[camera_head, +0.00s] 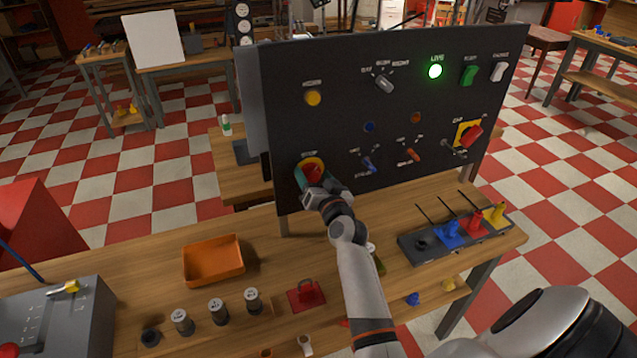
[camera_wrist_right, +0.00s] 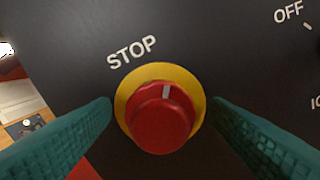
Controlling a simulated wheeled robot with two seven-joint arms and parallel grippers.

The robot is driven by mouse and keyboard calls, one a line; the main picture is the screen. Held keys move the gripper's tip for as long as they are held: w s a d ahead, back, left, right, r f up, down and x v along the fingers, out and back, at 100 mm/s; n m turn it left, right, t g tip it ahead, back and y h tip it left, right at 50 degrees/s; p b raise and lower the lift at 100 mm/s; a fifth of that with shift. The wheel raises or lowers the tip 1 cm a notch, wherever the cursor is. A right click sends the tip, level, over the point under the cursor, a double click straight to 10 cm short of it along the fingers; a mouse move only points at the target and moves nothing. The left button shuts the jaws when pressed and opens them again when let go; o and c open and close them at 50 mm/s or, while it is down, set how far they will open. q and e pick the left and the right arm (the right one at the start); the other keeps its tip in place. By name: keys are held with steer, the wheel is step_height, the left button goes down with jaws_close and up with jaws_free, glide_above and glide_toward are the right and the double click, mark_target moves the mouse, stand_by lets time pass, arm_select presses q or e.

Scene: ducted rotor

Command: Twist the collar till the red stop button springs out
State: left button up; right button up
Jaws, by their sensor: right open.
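The red stop button (camera_wrist_right: 160,118) sits on a yellow ring (camera_wrist_right: 196,88) under the word STOP on the dark panel. A white mark shows on its red collar near the top. In the head view the yellow ring (camera_head: 313,161) is at the panel's lower left, partly hidden by my right gripper (camera_head: 312,178). My right gripper is open. In the right wrist view its two teal fingers stand to the left and right of the button, with no clear contact. My left gripper is not in view.
The dark panel (camera_head: 340,120) stands upright on the wooden bench, with a lit green lamp (camera_head: 435,71), switches and a red knob on yellow (camera_head: 468,135). An orange tray (camera_head: 213,260), a red padlock-like piece (camera_head: 306,295) and a rack of coloured pieces (camera_head: 455,240) lie in front.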

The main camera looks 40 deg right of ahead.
steer(key=b+v, duration=0.2)
steer(key=v, duration=1)
